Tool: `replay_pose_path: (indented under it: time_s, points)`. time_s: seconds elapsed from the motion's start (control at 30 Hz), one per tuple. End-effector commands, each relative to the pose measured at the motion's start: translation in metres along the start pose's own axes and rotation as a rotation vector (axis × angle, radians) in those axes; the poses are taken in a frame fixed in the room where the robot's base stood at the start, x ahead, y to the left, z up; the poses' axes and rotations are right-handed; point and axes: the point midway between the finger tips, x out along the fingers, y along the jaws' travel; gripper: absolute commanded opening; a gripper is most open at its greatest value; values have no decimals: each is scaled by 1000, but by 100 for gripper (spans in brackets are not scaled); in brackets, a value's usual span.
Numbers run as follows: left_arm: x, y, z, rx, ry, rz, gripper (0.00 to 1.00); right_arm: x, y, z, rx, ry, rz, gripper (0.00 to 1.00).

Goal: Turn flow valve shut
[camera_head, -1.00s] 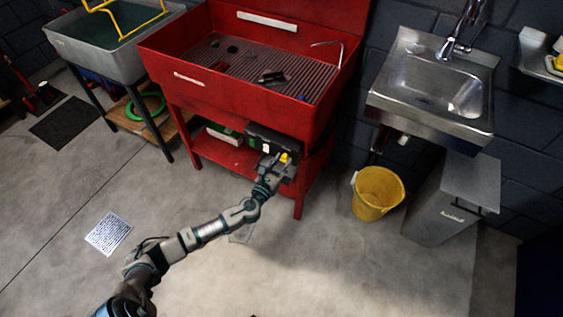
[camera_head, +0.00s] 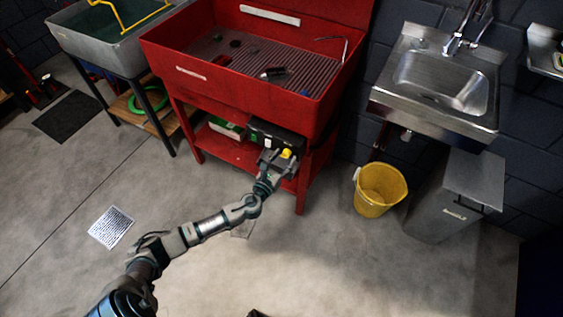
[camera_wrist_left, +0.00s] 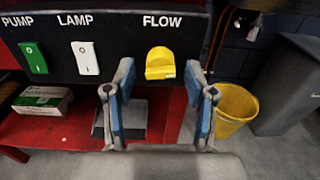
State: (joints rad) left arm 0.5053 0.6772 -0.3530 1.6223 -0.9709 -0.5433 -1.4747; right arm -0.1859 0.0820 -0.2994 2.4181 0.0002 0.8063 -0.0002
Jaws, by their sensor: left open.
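The yellow flow valve knob (camera_wrist_left: 160,64) sits under the word FLOW on a black control panel (camera_wrist_left: 118,58) in the left wrist view. It also shows in the head view (camera_head: 286,154) beneath the red wash bench. My left gripper (camera_wrist_left: 162,88) is open, its two blue-padded fingers to either side of and a little below the knob in the picture. Whether a finger touches the knob I cannot tell. In the head view my left gripper (camera_head: 280,163) is at the panel's front. My right gripper is not in view.
A green pump switch (camera_wrist_left: 34,57) and a white lamp switch (camera_wrist_left: 85,57) are left of the knob. The red bench (camera_head: 180,118) stands over the panel. A yellow bucket (camera_head: 381,190) and grey bin (camera_head: 455,197) stand to the right.

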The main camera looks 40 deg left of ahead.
Motion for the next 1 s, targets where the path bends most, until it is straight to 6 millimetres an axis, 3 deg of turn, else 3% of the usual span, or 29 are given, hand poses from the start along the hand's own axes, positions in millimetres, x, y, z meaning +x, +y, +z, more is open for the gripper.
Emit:
replay_pose_path:
  time_s: [0.17, 0.4, 0.6, 1.0]
  points:
    - [-21, 1, -2, 2, 2, -1, 55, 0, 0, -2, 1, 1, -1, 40]
    - [-75, 1, -4, 0, 6, -3, 55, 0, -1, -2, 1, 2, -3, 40]
    - [-108, 1, -5, -1, 6, -2, 55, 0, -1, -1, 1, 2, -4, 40]
    - [-118, 1, -4, -2, 4, 0, 55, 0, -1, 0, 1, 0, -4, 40]
